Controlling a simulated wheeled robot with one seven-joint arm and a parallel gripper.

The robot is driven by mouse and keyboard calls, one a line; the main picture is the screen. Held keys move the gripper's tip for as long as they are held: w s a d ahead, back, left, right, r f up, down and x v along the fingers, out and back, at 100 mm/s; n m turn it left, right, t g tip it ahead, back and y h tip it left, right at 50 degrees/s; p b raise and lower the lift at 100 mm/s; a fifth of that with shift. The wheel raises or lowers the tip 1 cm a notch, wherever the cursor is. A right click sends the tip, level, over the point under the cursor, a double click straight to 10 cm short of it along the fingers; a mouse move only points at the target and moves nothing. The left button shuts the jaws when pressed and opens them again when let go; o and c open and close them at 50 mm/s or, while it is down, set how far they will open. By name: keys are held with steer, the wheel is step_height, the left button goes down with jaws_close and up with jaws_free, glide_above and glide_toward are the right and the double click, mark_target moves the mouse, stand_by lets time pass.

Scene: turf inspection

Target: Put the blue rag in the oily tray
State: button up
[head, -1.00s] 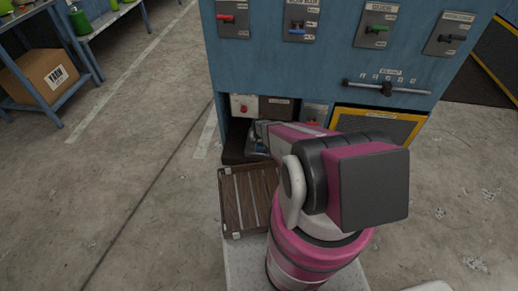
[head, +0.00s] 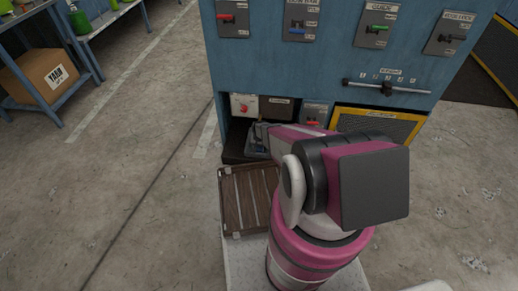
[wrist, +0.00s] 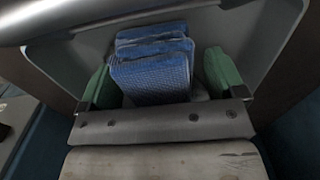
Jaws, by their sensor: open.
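The blue rag (wrist: 152,68) is a folded, textured stack in the wrist view. It lies on a grey surface with a raised, rounded rim (wrist: 60,30), like a shallow tray. My gripper (wrist: 160,72) is open, with one green finger on each side of the rag. A small gap shows on the right; on the left the finger is very close to the rag, and I cannot tell if it touches. In the head view my gripper (head: 259,138) is at the low opening of the blue cabinet, and the rag is not clear there. I cannot tell which container is the oily tray.
A brown slatted wooden tray (head: 231,206) lies in front of the cabinet (head: 340,65). A box with a red button (head: 244,106) and a brown labelled box (head: 279,107) stand in the opening. A yellow-framed panel (head: 380,125) is to the right.

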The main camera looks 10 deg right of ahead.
step_height(320, 180, up, 12)
steer(key=shift+f, duration=0.15)
steer(key=s+r+n, duration=0.1)
steer(key=s+r, duration=0.5)
steer(key=r, duration=0.5)
steer(key=s+r+n, duration=0.1)
steer(key=s+r, duration=0.6)
steer(key=r, duration=0.4)
steer(key=s+r+n, duration=0.1)
steer(key=s+r, duration=0.6)
steer(key=r, duration=0.5)
steer(key=shift+d+n, duration=0.2)
steer(key=shift+n, duration=0.1)
